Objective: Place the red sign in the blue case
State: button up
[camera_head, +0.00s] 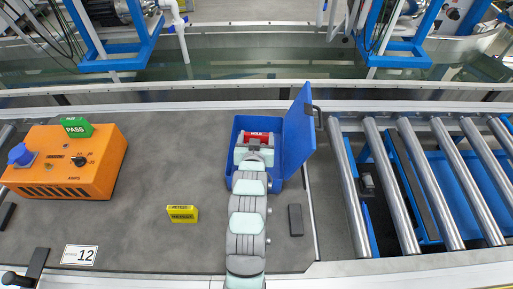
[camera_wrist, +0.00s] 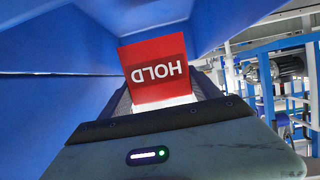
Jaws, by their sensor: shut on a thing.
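The red sign (camera_head: 257,137), marked HOLD, is at the end of my arm in the head view, within the outline of the open blue case (camera_head: 240,124). My gripper (camera_head: 256,148) is shut on the sign. In the wrist view the red sign (camera_wrist: 156,70) sits between the fingers of my gripper (camera_wrist: 165,104), its lettering upside down. Blue case walls (camera_wrist: 60,110) rise on the left and behind it. The case lid (camera_head: 299,133) stands open on the right. Whether the sign touches the case floor cannot be told. My arm hides much of the case.
A green PASS sign (camera_head: 76,127) stands on an orange box (camera_head: 70,160) at the left. A yellow sign (camera_head: 183,214) stands on the grey mat left of my arm. A dark block (camera_head: 296,220) lies to its right. Metal rollers (camera_head: 430,180) are further right.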

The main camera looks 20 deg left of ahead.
jog(key=shift+f+b, duration=0.6)
jog(key=shift+f, duration=1.6)
jog(key=shift+f, duration=0.35)
jog(key=shift+f, duration=0.25)
jog(key=o, duration=1.4)
jog(key=shift+w, duration=0.1)
jog(key=shift+r, duration=0.6)
jog(key=p+v, duration=0.3)
jog(key=v, duration=0.9)
